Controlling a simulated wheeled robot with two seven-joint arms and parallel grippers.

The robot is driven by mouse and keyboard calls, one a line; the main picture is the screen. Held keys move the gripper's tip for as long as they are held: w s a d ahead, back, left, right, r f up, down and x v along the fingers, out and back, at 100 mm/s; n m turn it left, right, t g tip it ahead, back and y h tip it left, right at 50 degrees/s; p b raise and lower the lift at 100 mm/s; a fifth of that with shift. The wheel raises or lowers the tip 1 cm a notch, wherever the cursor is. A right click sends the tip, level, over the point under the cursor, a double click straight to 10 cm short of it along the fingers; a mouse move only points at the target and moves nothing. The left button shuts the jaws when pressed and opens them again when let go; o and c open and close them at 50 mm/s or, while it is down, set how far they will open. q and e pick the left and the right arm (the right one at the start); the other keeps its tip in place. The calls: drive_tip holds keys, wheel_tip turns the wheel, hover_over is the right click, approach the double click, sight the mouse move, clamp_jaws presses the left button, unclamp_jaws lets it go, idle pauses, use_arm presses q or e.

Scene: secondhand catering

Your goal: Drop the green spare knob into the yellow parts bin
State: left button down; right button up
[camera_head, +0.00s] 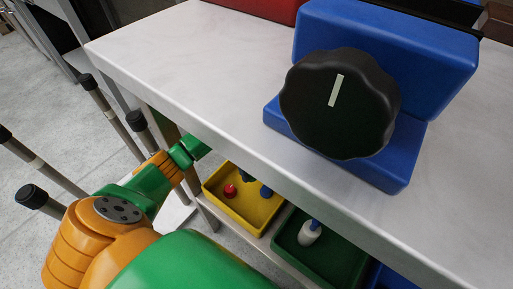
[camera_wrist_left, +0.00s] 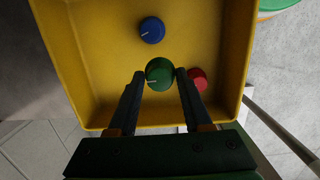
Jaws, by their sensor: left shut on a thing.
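In the left wrist view, the green knob (camera_wrist_left: 159,73), round with a pale pointer line, sits between the two fingertips of my left gripper (camera_wrist_left: 160,74). The gripper is shut on it. The knob shows over the inside of the yellow parts bin (camera_wrist_left: 92,62); its height above the floor cannot be told. In the head view the yellow bin (camera_head: 256,212) is on a lower shelf below the worktop. My left arm reaches down beside that shelf, and the gripper is mostly hidden by the worktop. My right gripper is not in view.
A blue knob (camera_wrist_left: 152,30) and a red knob (camera_wrist_left: 197,78) lie in the yellow bin. A green bin (camera_head: 322,259) with a white and blue item stands to its right. The worktop (camera_head: 200,60) overhangs the shelf and carries a blue block (camera_head: 420,50) with a big black knob (camera_head: 350,115).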

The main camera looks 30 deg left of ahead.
use_arm(q)
drive_tip(key=shift+c, duration=1.2)
unclamp_jaws()
drive_tip(key=shift+r, duration=0.3)
drive_tip(key=r, duration=0.2)
drive_tip(key=r+p, duration=0.1)
drive_tip(key=r, duration=0.1)
drive_tip(key=a+r, duration=0.1)
drive_tip(key=r, duration=0.1)
drive_tip(key=shift+w+r+p, duration=0.1)
drive_tip(key=shift+r+p, duration=0.15)
drive_tip(key=shift+p, duration=0.1)
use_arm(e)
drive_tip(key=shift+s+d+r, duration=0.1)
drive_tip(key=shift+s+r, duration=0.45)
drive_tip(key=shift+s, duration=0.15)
